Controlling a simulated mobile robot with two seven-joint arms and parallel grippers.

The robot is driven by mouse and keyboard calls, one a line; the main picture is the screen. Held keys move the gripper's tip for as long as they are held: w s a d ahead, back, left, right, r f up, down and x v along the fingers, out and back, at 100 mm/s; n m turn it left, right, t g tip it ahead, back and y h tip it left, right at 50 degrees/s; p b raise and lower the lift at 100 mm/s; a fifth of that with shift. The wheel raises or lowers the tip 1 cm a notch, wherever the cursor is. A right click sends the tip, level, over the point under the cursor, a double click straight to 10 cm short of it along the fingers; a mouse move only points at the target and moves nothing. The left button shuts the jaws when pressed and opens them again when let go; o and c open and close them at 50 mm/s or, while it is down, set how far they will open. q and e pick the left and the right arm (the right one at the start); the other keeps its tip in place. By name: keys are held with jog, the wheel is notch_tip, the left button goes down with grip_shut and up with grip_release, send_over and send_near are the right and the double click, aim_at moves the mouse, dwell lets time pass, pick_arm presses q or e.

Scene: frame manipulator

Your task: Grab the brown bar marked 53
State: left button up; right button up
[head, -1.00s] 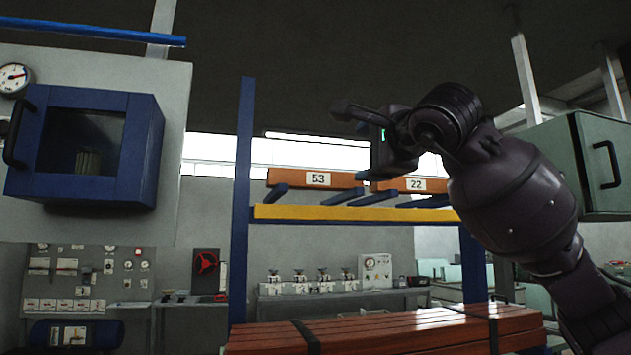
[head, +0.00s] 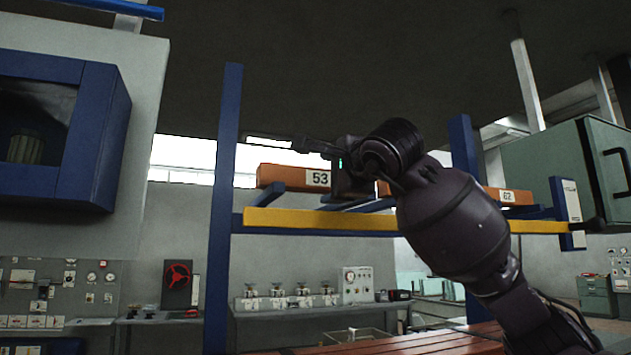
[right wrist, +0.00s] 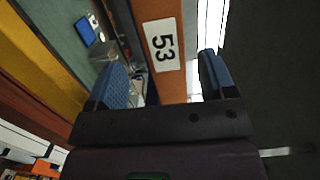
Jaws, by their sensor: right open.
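The brown bar marked 53 (head: 283,177) rests on the blue arms of the rack, above the yellow beam. In the head view my right gripper (head: 318,160) is at the bar's right part, beside its 53 label, and my arm hides what lies behind it. In the right wrist view the bar (right wrist: 158,28) runs between the two blue finger pads of my open gripper (right wrist: 168,82), with the label sideways just ahead of them. The pads appear apart from the bar. My left gripper is not in view.
The yellow beam (head: 310,219) and blue post (head: 223,200) stand close to the bar. Another brown bar, marked 62 (head: 507,196), lies right of my arm. Reddish boards (head: 400,345) lie below. A blue-framed cabinet (head: 95,135) is at left, a green one (head: 550,175) at right.

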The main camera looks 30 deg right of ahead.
aim_at(323, 179)
jog(key=shift+w+d, duration=0.15)
jog(key=shift+w, duration=0.65)
jog(key=shift+w+r, duration=0.15)
jog(key=shift+w, duration=0.3)
jog(key=w, duration=0.4)
jog(key=shift+w+d+r+p, duration=0.1)
jog(key=shift+d+p, duration=0.2)
jog(key=shift+d, duration=0.1)
grip_shut()
